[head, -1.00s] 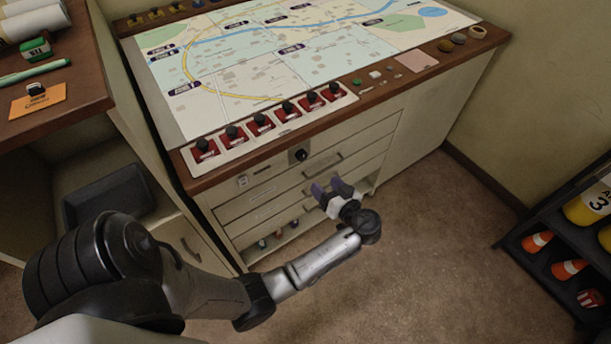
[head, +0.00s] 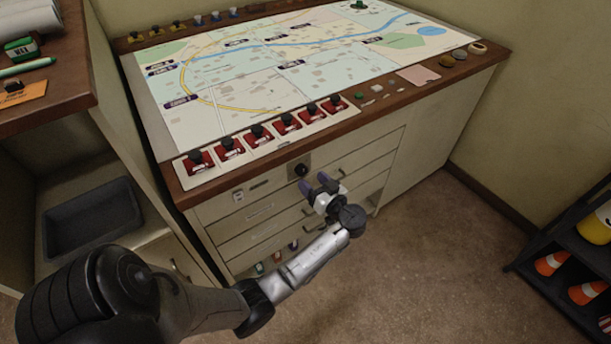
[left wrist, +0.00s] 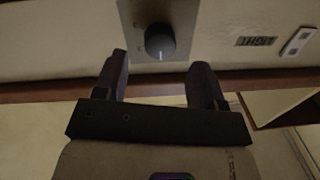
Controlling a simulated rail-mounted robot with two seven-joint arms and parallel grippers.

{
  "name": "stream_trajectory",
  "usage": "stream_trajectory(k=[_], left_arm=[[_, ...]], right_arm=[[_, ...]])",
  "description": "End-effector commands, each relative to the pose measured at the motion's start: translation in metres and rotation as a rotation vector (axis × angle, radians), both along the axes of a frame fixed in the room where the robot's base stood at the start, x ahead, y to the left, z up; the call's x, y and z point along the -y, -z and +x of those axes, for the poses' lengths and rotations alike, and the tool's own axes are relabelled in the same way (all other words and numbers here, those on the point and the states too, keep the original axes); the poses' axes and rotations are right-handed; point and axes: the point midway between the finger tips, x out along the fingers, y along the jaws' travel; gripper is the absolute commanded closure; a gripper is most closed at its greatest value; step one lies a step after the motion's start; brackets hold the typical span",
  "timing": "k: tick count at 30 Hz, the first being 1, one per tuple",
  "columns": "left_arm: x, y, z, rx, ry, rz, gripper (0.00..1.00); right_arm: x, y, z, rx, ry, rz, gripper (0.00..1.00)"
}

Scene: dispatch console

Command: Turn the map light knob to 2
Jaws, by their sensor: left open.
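The map light knob (head: 301,170) is a round black knob on a small metal plate on the front panel of the map console, below the wooden edge. In the left wrist view the knob (left wrist: 160,42) sits just beyond and between my fingers, with its plate (left wrist: 136,14) around it; the marks on the plate are too dim to read. My left gripper (head: 315,184) is open and empty, slightly below and right of the knob in the head view. In the left wrist view its two dark fingers (left wrist: 160,72) point toward the panel, apart from the knob. My right gripper is not seen.
The map table (head: 230,120) has a row of red-based black knobs along its front edge. Drawers with handles (head: 262,212) lie below the knob. A wooden desk (head: 60,95) stands left, a dark shelf with cones (head: 550,262) right. The carpet between is clear.

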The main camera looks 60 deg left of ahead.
Motion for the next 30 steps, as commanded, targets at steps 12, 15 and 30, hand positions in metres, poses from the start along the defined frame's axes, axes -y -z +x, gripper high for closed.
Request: stream_trajectory(k=[12, 15, 30], left_arm=[[-0.038, 0.000, -0.005, -0.001, -0.001, 0.000, 0.36], [-0.040, 0.000, -0.006, -0.001, -0.001, -0.001, 0.36], [-0.040, 0.000, -0.006, -0.001, 0.000, 0.000, 0.60]], right_arm=[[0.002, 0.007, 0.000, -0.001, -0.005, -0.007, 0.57], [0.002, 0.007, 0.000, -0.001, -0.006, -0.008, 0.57], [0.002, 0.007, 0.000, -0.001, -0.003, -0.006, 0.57]])
